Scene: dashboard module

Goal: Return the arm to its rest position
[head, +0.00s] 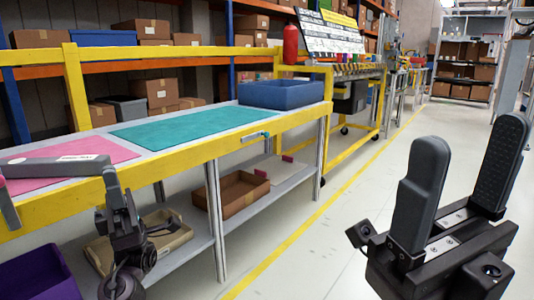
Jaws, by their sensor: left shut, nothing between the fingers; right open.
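My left gripper (113,185) is at the lower left, in front of the workbench's yellow front rail. Its dark fingers point up and are shut with nothing between them. A long grey part with a pale label (62,166) shows over the pink mat, just behind the fingertips; I cannot tell whether it rests there or touches them. My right gripper (460,160) is large and close at the lower right, over the floor. Its two dark grey fingers point up and stand apart, with nothing between them.
The workbench (190,152) carries a pink mat (85,150), a teal mat (195,127) and a blue bin (281,94). Its lower shelf holds a brown tray (232,190) and a beige box (165,238). A purple bin (40,276) is at lower left. The floor aisle is clear.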

